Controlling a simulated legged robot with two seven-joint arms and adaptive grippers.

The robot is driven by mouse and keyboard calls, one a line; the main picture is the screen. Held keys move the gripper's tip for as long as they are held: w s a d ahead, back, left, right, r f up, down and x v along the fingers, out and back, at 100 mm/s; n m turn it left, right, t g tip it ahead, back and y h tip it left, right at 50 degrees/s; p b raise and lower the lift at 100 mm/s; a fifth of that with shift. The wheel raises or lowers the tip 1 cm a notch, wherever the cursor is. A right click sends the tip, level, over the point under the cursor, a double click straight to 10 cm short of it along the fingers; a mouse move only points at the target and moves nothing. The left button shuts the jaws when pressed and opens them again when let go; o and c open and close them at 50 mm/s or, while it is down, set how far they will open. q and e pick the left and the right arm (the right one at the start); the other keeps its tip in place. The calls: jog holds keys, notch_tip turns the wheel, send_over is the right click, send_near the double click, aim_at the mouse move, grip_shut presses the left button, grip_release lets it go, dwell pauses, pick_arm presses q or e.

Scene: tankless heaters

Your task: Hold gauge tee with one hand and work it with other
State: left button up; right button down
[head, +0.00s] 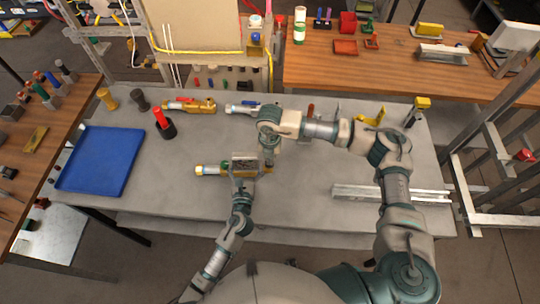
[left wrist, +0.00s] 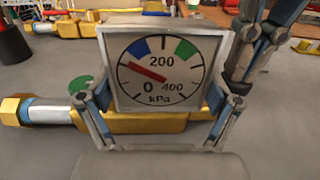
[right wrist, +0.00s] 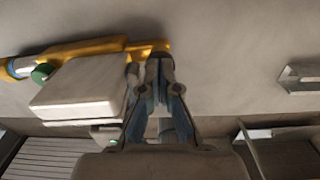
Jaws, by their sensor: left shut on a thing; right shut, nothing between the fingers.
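The gauge tee lies on the grey bench, with a brass body (head: 208,170) and a square gauge box (head: 245,162). In the left wrist view the gauge dial (left wrist: 162,72) faces me; its red needle points left, below 200 kPa. A green knob (left wrist: 80,86) sits left of the dial. My left gripper (head: 243,180) is shut on the gauge box, one finger at each side. My right gripper (head: 268,160) is shut and empty just right of the box. In the right wrist view its tips (right wrist: 156,65) are close to the brass end (right wrist: 150,47); contact is unclear.
A black cup with a red item (head: 164,124) and a blue tray (head: 100,160) are to the left. A metal channel (head: 390,195) lies to the right.

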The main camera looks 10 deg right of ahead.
jog(key=shift+s+f, duration=0.1)
jog(key=shift+f, duration=0.1)
notch_tip(320, 180, up, 14)
jog(key=shift+r, duration=0.15)
dwell(2.3)
notch_tip(320, 180, up, 2)
jog(key=shift+a+r, duration=0.1)
jog(key=shift+r, duration=0.05)
notch_tip(320, 180, down, 14)
jog(key=shift+f, duration=0.1)
dwell(0.7)
